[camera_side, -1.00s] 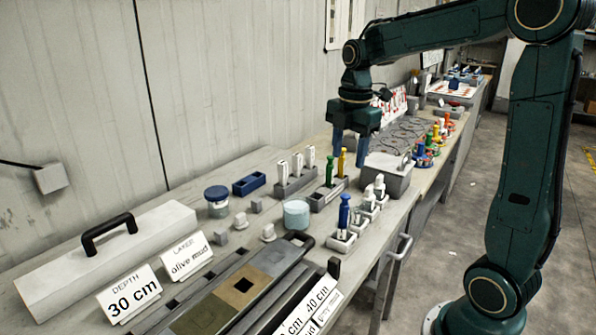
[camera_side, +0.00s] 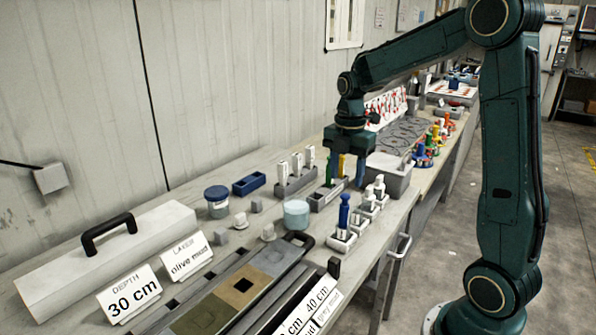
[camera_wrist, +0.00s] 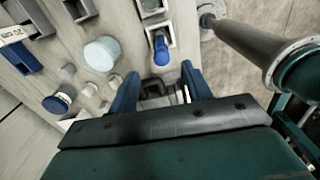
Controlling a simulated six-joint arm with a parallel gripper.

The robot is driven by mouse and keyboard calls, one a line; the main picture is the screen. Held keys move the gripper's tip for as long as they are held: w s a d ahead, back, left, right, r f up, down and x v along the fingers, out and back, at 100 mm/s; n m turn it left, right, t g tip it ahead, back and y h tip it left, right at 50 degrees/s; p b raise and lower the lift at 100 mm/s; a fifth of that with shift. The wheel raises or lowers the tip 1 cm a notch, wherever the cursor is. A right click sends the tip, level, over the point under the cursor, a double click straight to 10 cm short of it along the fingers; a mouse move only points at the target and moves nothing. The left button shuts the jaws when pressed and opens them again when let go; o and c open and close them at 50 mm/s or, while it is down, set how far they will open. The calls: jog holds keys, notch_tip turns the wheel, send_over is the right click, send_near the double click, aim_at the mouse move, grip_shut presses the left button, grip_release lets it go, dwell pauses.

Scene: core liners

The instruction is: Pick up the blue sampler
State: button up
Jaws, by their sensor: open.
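The blue sampler (camera_side: 344,212) stands upright in a small grey holder (camera_side: 341,243) near the front edge of the bench. In the wrist view the blue sampler (camera_wrist: 161,50) shows from above, just beyond the gap between my fingertips. My gripper (camera_side: 347,176) is open and empty, pointing down.
White-topped bottles (camera_side: 379,185) stand in holders to the right, close by. A pale round jar (camera_side: 296,213) is to the left. A grey box (camera_side: 387,175) stands behind right.

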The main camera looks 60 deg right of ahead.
aim_at(345, 195)
jog(key=shift+f, duration=1.7)
jog(key=shift+f, duration=0.1)
jog(key=shift+s+a+f, duration=0.1)
jog(key=shift+s+f, duration=0.05)
jog(key=shift+f, duration=2.35)
grip_shut()
